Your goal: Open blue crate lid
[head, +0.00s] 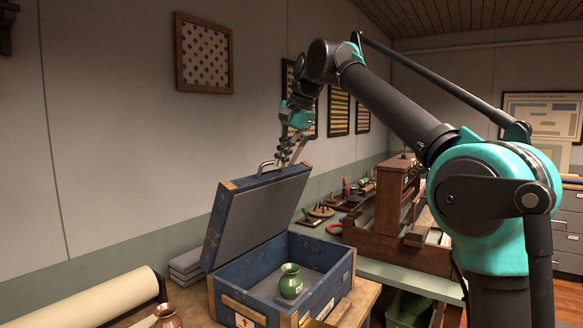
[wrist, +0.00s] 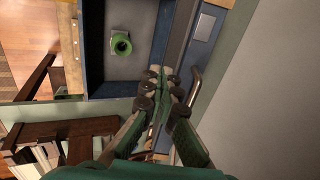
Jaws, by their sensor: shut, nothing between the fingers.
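The blue crate (head: 273,285) stands on a wooden table. My gripper (head: 285,163) is at the lid's top edge, close beside the handle. In the wrist view my gripper (wrist: 163,75) has its fingertips together with nothing between them, over the lid's edge and close to the handle (wrist: 194,86). I cannot tell whether it touches the lid.
A copper vase (head: 167,317) and a paper roll (head: 110,300) lie at the front left. Grey stacked slabs (head: 187,263) sit behind the crate. A wooden loom-like frame (head: 395,215) stands on the bench to the right. The wall is close behind the lid.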

